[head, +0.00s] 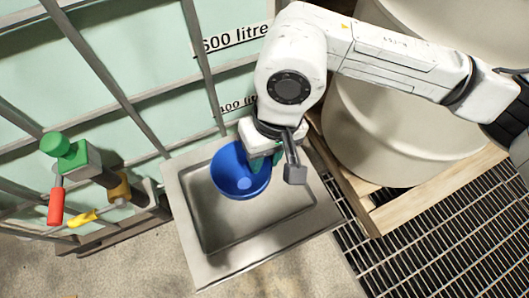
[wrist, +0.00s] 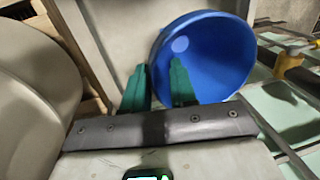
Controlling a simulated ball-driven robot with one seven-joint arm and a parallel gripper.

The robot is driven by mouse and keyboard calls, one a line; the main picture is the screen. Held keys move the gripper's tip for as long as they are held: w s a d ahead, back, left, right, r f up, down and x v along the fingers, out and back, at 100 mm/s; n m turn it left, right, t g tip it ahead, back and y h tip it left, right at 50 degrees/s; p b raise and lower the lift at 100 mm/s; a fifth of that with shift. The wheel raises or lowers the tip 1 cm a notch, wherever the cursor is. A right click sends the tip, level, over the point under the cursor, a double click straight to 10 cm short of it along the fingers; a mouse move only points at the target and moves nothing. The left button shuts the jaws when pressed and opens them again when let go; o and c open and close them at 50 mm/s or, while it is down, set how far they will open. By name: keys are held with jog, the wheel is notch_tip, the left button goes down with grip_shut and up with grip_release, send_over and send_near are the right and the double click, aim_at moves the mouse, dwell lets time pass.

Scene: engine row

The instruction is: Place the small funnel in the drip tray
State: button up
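The small blue funnel (head: 239,171) is over the upper part of the grey drip tray (head: 272,248), with its wide mouth facing up toward the head camera. My gripper (head: 265,160) is at the funnel's right side. In the wrist view, the green fingertips (wrist: 159,80) straddle the near edge of the funnel (wrist: 220,60), one inside the mouth and one outside. They appear shut on its rim. The funnel's spout is hidden, and I cannot tell whether it touches the tray floor. Part of the tray (wrist: 112,30) shows behind the fingers.
A caged liquid container (head: 130,50) stands behind the tray, with a green-capped valve (head: 65,150) and red and yellow handles at left. A pale drum (head: 375,135) stands on a wooden pallet (head: 435,190) at right. Metal grating (head: 440,250) covers the floor at lower right.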

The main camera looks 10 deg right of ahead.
jog(key=shift+o, duration=0.4)
jog(key=shift+r, duration=0.1)
jog(key=shift+r+p, duration=0.2)
jog(key=shift+p, duration=0.15)
notch_tip(320, 180, up, 12)
jog(key=d+p, duration=0.2)
jog(key=shift+w+f+p, duration=0.2)
jog(key=shift+w+p, duration=0.05)
jog(key=shift+p, duration=0.05)
